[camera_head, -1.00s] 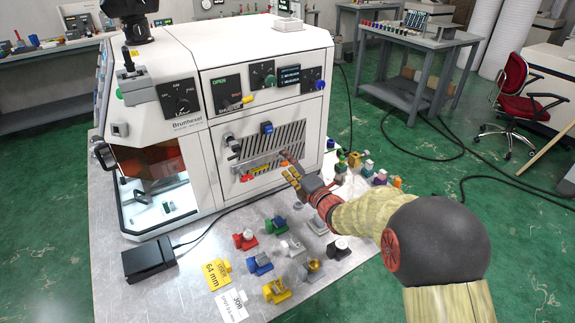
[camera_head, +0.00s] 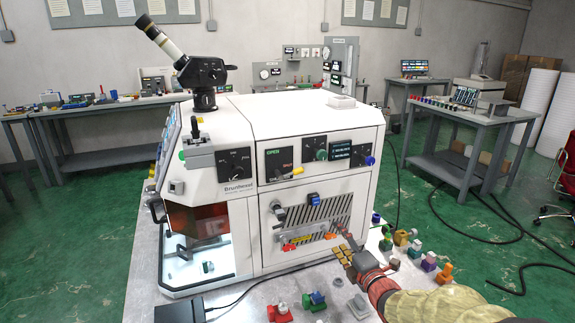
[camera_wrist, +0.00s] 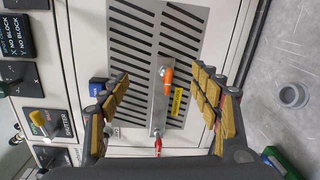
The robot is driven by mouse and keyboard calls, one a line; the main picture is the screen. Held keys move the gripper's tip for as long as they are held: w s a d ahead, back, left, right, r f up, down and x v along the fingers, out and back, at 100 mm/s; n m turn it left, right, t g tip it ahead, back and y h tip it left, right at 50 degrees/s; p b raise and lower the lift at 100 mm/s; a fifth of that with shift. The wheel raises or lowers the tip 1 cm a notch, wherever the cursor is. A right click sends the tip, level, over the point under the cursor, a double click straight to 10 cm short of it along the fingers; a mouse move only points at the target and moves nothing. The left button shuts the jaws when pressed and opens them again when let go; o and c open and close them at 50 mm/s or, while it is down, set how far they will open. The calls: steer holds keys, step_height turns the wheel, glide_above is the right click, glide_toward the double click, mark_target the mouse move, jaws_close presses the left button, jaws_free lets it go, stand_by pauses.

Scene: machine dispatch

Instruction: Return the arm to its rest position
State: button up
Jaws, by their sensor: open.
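My gripper (camera_head: 347,248) is stretched out before the lower right front of the white Brunhessel machine (camera_head: 300,115). In the wrist view my gripper (camera_wrist: 160,95) is open and empty, its gold-padded fingers spread apart. Between them in that view, apart from the pads, show the slotted vent panel (camera_wrist: 128,60) and a metal bar (camera_wrist: 158,100) with an orange piece (camera_wrist: 168,78) and a red piece (camera_wrist: 158,146). My arm enters the head view from the lower right. Most of my arm lies outside the picture.
Coloured small parts stand on the metal table right of my gripper, including an orange one (camera_head: 445,273). Red (camera_head: 280,313) and blue (camera_head: 316,299) parts stand at the front. A black box (camera_head: 180,310) with a cable lies front left.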

steer(key=s+d+r+m+g+h+p, duration=0.2)
steer(key=s+r+m+h, duration=0.1)
steer(key=s+r+m, duration=0.3)
steer(key=s+d+r+m+g+h+p, duration=0.1)
steer(key=s+d+r+m+g+h, duration=0.1)
steer(key=s+r+m, duration=0.35)
steer(key=s+a+m+g+p, duration=0.1)
steer(key=s+m+g, duration=0.1)
steer(key=s, duration=0.7)
steer(key=s+a+m+g+p, duration=0.1)
steer(key=s+m, duration=0.4)
steer(key=s, duration=0.5)
steer(key=s+a+m+g+p, duration=0.1)
steer(key=s+a+m+g, duration=0.2)
steer(key=s, duration=0.6)
steer(key=shift+s+a+f+m+g+y, duration=0.2)
steer(key=shift+m+g+y, duration=0.1)
steer(key=shift+m+g, duration=0.25)
